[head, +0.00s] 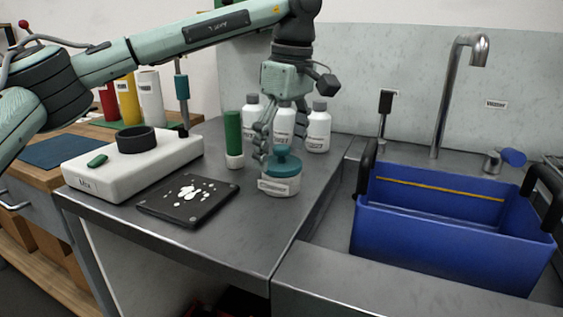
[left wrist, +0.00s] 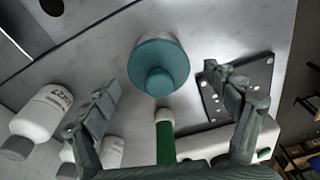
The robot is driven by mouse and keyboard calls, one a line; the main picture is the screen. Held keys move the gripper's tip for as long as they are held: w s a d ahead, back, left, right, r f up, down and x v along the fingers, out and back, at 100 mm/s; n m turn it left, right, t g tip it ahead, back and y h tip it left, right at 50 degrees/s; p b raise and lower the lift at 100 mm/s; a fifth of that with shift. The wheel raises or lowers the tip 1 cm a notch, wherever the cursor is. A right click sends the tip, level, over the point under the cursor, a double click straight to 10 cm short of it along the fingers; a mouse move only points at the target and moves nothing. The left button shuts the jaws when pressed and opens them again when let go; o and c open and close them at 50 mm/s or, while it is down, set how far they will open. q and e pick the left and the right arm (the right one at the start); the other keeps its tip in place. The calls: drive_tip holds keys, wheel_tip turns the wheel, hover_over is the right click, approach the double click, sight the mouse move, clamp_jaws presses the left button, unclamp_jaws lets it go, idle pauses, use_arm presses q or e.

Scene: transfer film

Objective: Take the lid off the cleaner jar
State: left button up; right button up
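The cleaner jar (head: 279,187) is a short white jar with a label, standing on the grey counter near its right edge. Its teal lid (head: 283,166) with a round knob sits on top. In the left wrist view the lid (left wrist: 158,66) shows from above, ahead of the fingers and between their lines. My left gripper (head: 277,142) points down just above and behind the lid. Its fingers (left wrist: 165,98) are spread wide with nothing between them. I cannot tell whether a finger touches the lid. My right gripper is in neither view.
White bottles (head: 318,128) stand close behind the jar. A green-topped tube (head: 233,138) stands to its left. A black spotted plate (head: 188,199) and a white device (head: 130,166) lie further left. A blue tub (head: 450,242) sits right, in the sink area.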

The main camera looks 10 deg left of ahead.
use_arm(q)
drive_tip(key=c, duration=0.8)
